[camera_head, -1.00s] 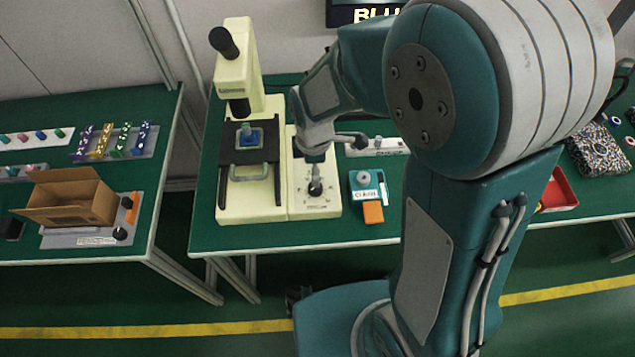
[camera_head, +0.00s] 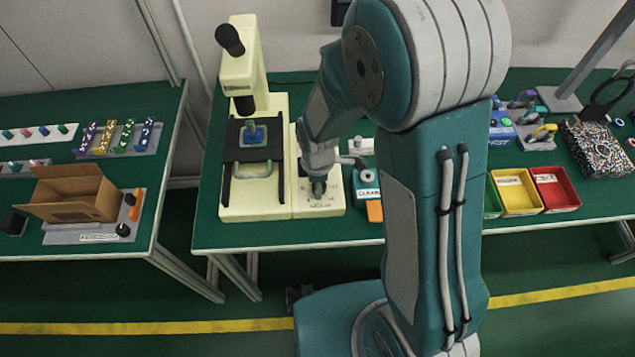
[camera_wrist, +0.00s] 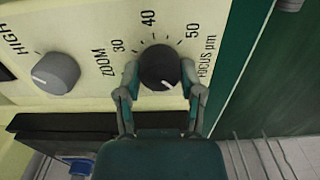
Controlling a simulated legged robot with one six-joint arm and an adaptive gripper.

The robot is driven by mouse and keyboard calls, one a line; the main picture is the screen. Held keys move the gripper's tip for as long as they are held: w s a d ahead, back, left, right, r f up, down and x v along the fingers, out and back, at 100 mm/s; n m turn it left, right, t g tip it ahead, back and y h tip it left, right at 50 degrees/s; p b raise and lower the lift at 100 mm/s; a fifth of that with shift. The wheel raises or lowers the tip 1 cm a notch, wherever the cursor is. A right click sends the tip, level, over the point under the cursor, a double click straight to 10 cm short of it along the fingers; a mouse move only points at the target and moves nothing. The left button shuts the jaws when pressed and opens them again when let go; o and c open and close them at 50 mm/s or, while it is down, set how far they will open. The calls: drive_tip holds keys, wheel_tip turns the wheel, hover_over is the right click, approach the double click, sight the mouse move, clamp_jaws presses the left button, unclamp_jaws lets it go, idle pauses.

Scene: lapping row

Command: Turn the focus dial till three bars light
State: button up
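The focus dial (camera_wrist: 160,67) is a round black knob on a cream panel with printed numbers 30, 40 and 50 around it. In the head view the dial (camera_head: 319,188) is partly covered by my gripper (camera_head: 318,170). In the wrist view my gripper (camera_wrist: 160,70) has one finger at each side of the dial, with the tips very close to its rim. I cannot tell whether they press on it. A short pale mark shows on the dial's lower edge. No lit bars are visible; only the dark lower edge of a screen (camera_head: 340,13) shows.
A grey zoom knob (camera_wrist: 56,73) sits left of the dial. The cream microscope (camera_head: 242,60) stands left of my arm. An orange block (camera_head: 375,211) and a labelled grey-teal unit (camera_head: 367,184) lie right of the panel. Coloured trays (camera_head: 516,193) are farther right.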

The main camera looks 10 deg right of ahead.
drive_tip(key=shift+d, duration=0.15)
drive_tip(key=m, duration=0.4)
drive_tip(key=shift+d+m, duration=0.1)
drive_tip(key=shift+m, duration=0.2)
drive_tip(key=m, duration=0.6)
drive_tip(key=shift+m, duration=0.3)
drive_tip(key=m, duration=1)
idle(0.5)
drive_tip(key=o, duration=1.2)
